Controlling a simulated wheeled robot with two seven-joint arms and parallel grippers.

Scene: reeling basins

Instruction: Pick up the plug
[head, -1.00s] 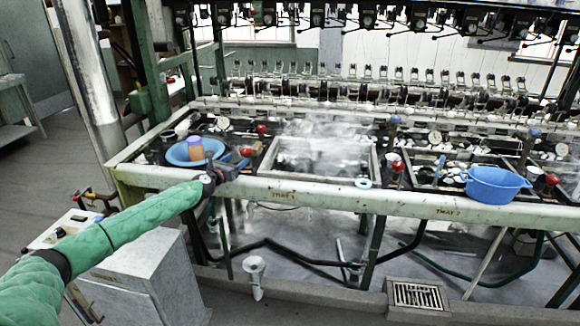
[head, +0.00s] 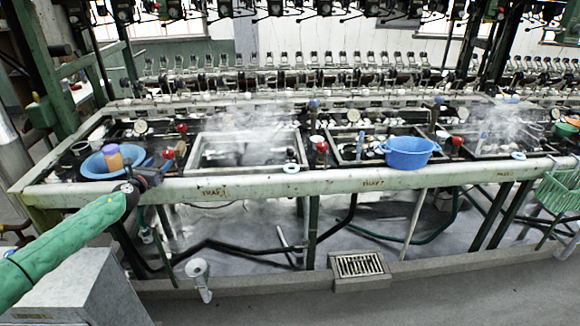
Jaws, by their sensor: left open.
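I cannot tell for sure which thing is the plug. A small pale round piece with a bluish centre, possibly the plug (head: 291,168), lies on the front rail of the long bench, near the middle basin. A similar pale round piece (head: 518,155) lies on the rail farther right. My left gripper (head: 160,174) is open at the front rail, just right of the blue bowl, well left of both pieces. Nothing shows between its fingers. My right gripper is out of view.
The blue bowl (head: 92,167) holds an orange-brown cup (head: 112,157). A blue basin (head: 408,151) stands on the bench to the right. Red-topped knobs (head: 321,147) rise behind the rail (head: 350,182). A floor grate (head: 360,265) lies below.

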